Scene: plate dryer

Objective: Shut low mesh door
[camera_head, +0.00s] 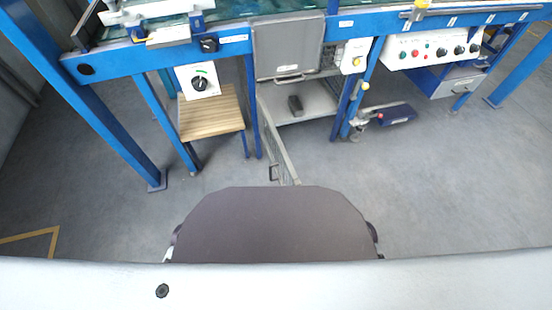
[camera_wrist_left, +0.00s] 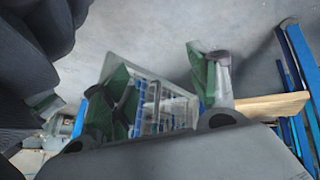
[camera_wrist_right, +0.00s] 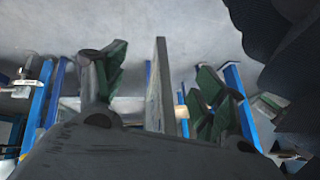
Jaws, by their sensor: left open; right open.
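The low mesh door (camera_head: 277,145) stands open in the head view. It swings out from the left side of the cabinet opening toward me. In the left wrist view, the mesh door (camera_wrist_left: 165,108) shows beyond and between the spread fingers of my left gripper (camera_wrist_left: 162,75). In the right wrist view, a thin upright panel, apparently the mesh door (camera_wrist_right: 161,85) nearly edge-on, shows between the spread fingers of my right gripper (camera_wrist_right: 160,70). I cannot tell whether either gripper touches it. Both grippers are open; neither shows in the head view.
A grey upper panel (camera_head: 288,48) with a handle hangs above the opening. A dark object (camera_head: 295,104) lies on the cabinet's low shelf (camera_head: 312,103). A wooden-topped stand (camera_head: 210,113) is left of the door. Blue frame legs (camera_head: 342,105) flank the opening.

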